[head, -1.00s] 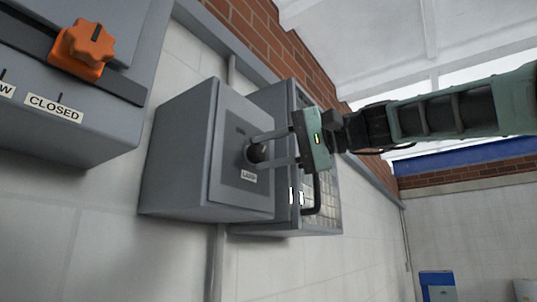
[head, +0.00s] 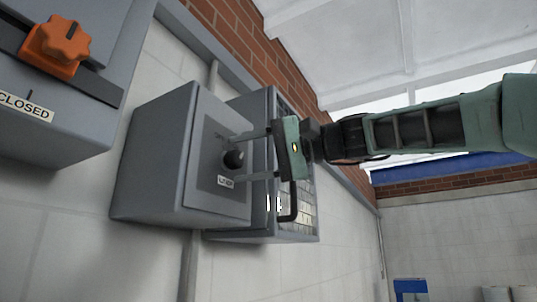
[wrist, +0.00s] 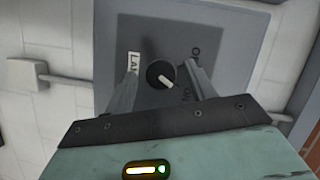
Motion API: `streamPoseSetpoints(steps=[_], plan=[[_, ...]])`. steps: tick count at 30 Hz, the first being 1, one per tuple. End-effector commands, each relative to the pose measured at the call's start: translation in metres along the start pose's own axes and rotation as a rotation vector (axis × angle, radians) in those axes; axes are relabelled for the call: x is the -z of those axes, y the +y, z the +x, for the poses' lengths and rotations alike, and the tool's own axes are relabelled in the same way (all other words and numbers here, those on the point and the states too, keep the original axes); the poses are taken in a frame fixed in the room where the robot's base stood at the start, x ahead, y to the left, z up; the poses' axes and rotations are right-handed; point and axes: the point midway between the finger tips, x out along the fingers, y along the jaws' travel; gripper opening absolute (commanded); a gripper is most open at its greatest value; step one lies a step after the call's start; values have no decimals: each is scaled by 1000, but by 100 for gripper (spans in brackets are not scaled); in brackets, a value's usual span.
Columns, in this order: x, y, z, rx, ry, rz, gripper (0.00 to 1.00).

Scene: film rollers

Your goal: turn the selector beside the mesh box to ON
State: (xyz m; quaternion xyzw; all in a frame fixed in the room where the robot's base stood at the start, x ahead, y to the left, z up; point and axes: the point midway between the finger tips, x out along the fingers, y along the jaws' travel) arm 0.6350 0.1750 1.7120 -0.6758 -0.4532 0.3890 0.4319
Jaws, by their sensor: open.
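The selector (wrist: 160,74) is a dark round knob with a white pointer on a grey panel. In the wrist view its pointer aims to the lower right, toward a label partly hidden by a finger that seems to read ON. In the head view the selector (head: 233,160) sits on the front of a grey box, with a white label below it. My gripper (head: 235,160) is open, its two fingers on either side of the knob with gaps visible in the wrist view (wrist: 161,68). The mesh box (head: 262,222) is just behind and to the right.
A larger grey box (head: 65,125) with an orange knob (head: 57,45) and a CLOSED label is at the upper left. The mesh box has a dark handle (head: 291,203) close below my gripper. A conduit (head: 188,265) runs down the white wall. Open room lies to the right.

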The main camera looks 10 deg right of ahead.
Motion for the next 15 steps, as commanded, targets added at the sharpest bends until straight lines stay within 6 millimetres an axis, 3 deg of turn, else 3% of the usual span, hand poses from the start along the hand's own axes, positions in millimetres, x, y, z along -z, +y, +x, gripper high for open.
streamPoseSetpoints(steps=[8, 15], plan=[[0, 2, -18, 1, 4, -2, 55], [0, 3, -70, 0, 6, -2, 55]])
